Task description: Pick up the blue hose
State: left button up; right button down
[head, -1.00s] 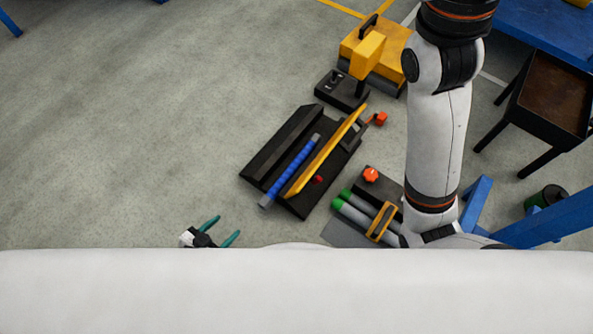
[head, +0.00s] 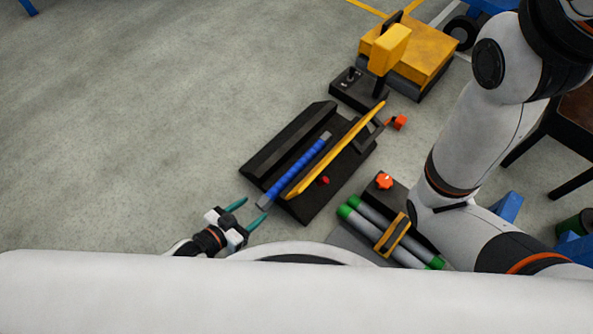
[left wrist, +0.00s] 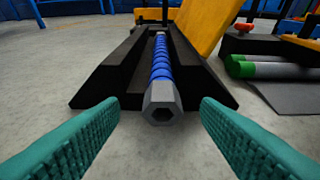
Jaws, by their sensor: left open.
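The blue hose (head: 297,168) has grey end fittings and lies lengthwise in a black trough-like holder (head: 263,158), beside a yellow panel. In the left wrist view the hose (left wrist: 161,66) points straight at the camera, its grey hexagonal end (left wrist: 161,103) nearest. My left gripper (head: 251,213) is open, with teal fingers, just short of the near end of the hose. In the left wrist view its two fingers (left wrist: 160,138) stand apart on either side of the hose's line, with nothing between the tips. My right gripper is not in view.
The yellow slanted panel (head: 335,153) rises right of the hose, with a small red knob (head: 324,181). Green-ended grey cylinders (head: 373,238) lie to the right. A yellow machine (head: 423,62) stands behind. The floor to the left is clear.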

aim_at(259, 206)
pick_arm(q)
jog(key=b+x, duration=0.3)
jog(key=shift+d+f, duration=0.2)
jog(key=shift+f, duration=0.3)
jog(key=shift+w+d+b, duration=0.3)
jog(key=shift+w+b, duration=0.05)
jog(key=shift+w, duration=0.1)
grip_shut()
